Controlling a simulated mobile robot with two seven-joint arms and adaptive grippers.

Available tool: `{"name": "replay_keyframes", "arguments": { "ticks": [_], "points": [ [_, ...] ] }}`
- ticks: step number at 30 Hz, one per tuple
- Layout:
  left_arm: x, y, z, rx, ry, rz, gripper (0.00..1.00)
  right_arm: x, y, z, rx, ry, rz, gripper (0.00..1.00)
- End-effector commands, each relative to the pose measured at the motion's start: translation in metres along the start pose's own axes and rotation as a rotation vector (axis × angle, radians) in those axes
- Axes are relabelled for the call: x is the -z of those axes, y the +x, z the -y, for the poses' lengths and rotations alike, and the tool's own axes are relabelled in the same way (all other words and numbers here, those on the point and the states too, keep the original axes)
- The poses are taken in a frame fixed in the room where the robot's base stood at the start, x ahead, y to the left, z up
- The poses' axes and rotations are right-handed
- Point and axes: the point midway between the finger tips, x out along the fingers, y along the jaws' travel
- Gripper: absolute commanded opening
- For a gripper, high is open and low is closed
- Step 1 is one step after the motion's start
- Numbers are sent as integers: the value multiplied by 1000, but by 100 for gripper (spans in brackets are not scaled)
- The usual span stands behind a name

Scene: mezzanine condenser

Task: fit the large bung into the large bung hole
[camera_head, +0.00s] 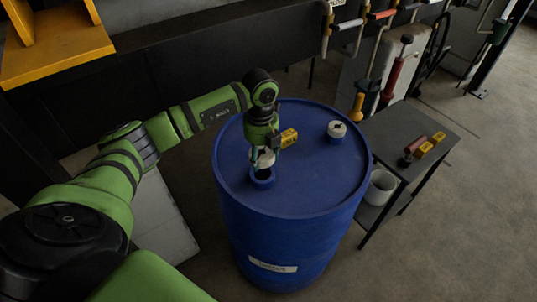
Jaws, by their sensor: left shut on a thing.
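A blue drum (300,235) stands upright in the middle of the head view. On the left part of its lid is a raised blue collar around a dark opening, the large bung hole (262,181). My left gripper (262,151) points down over it, shut on a pale bung (264,160). The bung is right above the hole and seems apart from the collar, though the fingers partly hide it. A yellow tag (289,137) shows beside the gripper. A second pale, round bung or cap (337,130) is at the lid's back right. My right gripper is not in view.
A dark side table (410,130) stands right of the drum with yellow-labelled reddish items (424,149) on top. A white bucket (380,187) is on its lower shelf. Hoses and tools hang behind. The lid's front right is clear.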

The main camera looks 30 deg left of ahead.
Motion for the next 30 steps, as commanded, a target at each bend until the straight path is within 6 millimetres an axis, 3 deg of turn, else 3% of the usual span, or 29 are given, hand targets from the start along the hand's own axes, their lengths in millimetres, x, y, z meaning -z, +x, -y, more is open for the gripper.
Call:
{"name": "replay_keyframes", "arguments": {
  "ticks": [13, 30],
  "points": [
    [0, 7, 0, -2, 2, 0, 28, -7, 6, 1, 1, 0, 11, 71],
    [0, 45, 0, -2, 2, 1, 28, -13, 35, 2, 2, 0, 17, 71]
  ]
}}
